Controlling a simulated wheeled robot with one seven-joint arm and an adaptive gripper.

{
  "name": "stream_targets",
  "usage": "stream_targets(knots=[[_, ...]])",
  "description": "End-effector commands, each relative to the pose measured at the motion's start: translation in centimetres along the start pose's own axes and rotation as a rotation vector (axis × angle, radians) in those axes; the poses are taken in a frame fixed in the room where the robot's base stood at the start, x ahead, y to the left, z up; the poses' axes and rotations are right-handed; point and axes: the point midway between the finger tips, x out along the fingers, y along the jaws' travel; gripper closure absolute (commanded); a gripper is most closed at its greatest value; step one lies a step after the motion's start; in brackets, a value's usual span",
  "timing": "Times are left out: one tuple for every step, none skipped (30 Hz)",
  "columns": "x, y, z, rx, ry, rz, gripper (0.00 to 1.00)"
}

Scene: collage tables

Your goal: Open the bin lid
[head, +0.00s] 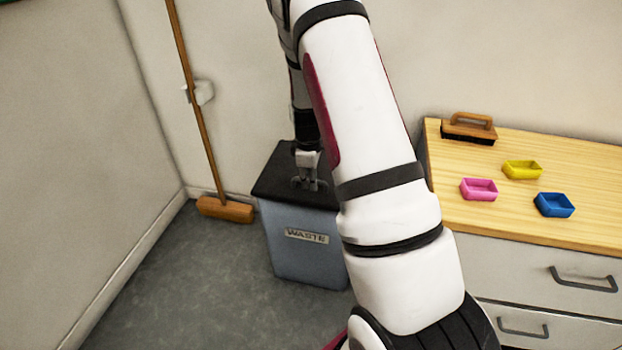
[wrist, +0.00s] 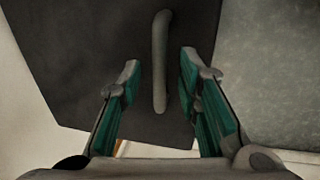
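The waste bin (head: 290,240) is a blue-grey box with a "WASTE" label, standing on the floor near the wall. Its dark lid (head: 270,183) looks closed, lying flat across the top. In the wrist view the lid (wrist: 80,60) fills much of the picture, with a grey bar handle (wrist: 160,60) on it. My gripper (head: 308,184) points down at the lid. In the wrist view my gripper (wrist: 159,85) is open, one finger on each side of the handle, with gaps to it. My arm hides the bin's right side in the head view.
A broom (head: 224,208) leans on the wall left of the bin. To the right stands a wooden-topped drawer cabinet (head: 580,175) with a brush (head: 468,130) and pink (head: 479,189), yellow (head: 522,169) and blue (head: 554,204) trays. The floor (head: 190,290) in front of the bin is clear.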

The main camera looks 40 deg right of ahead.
Motion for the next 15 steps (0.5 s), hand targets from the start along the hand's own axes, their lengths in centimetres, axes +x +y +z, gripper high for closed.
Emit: stream_targets(knots=[[0.15, 0.02, -0.01, 0.0, 0.0, 0.001, 0.69], [0.18, 0.03, -0.01, 0.0, 0.0, 0.001, 0.69], [0.19, 0.04, -0.01, 0.0, 0.001, 0.001, 0.69], [0.19, 0.04, -0.01, 0.0, 0.001, 0.001, 0.69], [0.18, 0.04, -0.02, 0.0, 0.001, 0.001, 0.69], [0.16, 0.04, -0.02, 0.0, 0.001, 0.001, 0.69], [0.16, 0.04, -0.02, 0.0, 0.001, 0.001, 0.69], [0.16, 0.04, -0.01, 0.0, 0.001, 0.001, 0.69], [0.15, 0.04, -0.02, 0.0, 0.001, 0.001, 0.71], [0.15, 0.04, -0.02, 0.0, 0.001, 0.001, 0.78], [0.15, 0.04, -0.01, 0.0, 0.0, 0.001, 0.85], [0.15, 0.04, -0.01, 0.0, 0.0, 0.001, 0.94], [0.14, 0.04, -0.01, 0.0, 0.0, 0.001, 1.0], [0.14, 0.04, -0.01, 0.0, 0.0, 0.001, 1.0], [0.14, 0.04, -0.01, 0.0, 0.0, 0.001, 1.0]])
